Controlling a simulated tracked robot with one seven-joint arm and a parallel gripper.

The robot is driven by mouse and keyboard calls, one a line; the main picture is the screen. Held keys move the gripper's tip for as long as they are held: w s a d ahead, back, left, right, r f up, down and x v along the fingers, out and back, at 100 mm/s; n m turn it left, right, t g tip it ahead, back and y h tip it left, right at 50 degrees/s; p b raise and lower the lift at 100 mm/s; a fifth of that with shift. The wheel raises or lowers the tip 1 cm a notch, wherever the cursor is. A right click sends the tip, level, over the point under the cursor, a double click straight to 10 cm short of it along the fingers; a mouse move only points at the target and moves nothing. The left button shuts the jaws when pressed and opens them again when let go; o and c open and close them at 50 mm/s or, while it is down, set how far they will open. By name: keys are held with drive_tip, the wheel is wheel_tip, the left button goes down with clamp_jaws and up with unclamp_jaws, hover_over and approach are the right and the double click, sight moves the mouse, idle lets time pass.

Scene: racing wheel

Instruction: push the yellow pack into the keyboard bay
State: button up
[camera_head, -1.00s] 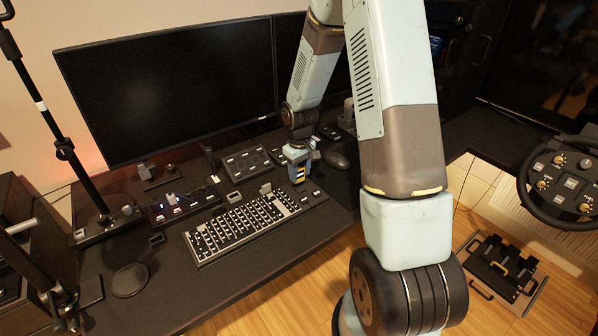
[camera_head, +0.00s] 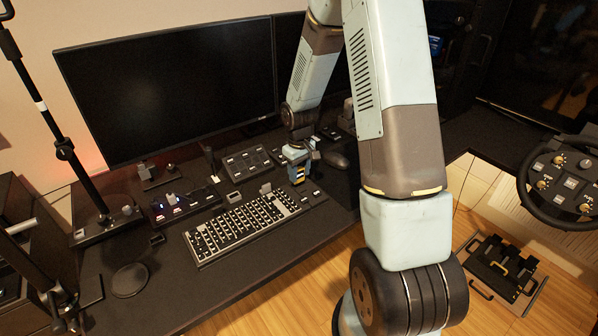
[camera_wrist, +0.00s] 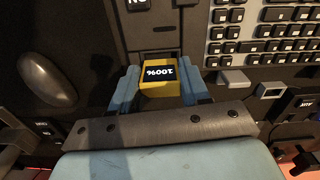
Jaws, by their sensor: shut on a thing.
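The yellow pack (camera_wrist: 161,86), with a black "100%" label, sits between the two blue fingers of my gripper (camera_wrist: 160,88) in the wrist view. My gripper is shut on it. The keyboard (camera_wrist: 262,46) fills the upper right of the wrist view. The pack's front end is at a dark recess by the keyboard's end panel; how far in it reaches cannot be told.
A dark mouse (camera_wrist: 45,78) lies left of my gripper in the wrist view; the mouse also shows in the head view (camera_head: 336,160). A button panel (camera_head: 247,162) stands behind the keyboard, below the monitor (camera_head: 170,85).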

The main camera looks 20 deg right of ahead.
sight(299, 170)
drive_tip(key=shift+f, duration=1.35)
drive_tip(key=o, duration=1.1)
drive_tip(key=shift+o, duration=0.2)
wheel_tip(299, 170, up, 13)
drive_tip(key=shift+f, duration=0.1)
drive_tip(key=shift+r, duration=0.45)
drive_tip(key=shift+r, duration=0.1)
drive_tip(key=s+r+m+t, duration=0.1)
drive_tip(key=s+r, duration=0.5)
drive_tip(key=r, duration=0.2)
drive_tip(key=s+r+m+t, duration=0.1)
drive_tip(key=s+r+t, duration=0.1)
drive_tip(key=s+r, duration=0.55)
drive_tip(key=s+r+m+t, duration=0.2)
drive_tip(key=s+r, duration=0.6)
drive_tip(key=s, duration=0.6)
drive_tip(key=shift+s+a+r+m+t, duration=0.2)
drive_tip(key=shift+s+a+m+t, duration=0.05)
drive_tip(key=shift+s+m+t, duration=0.05)
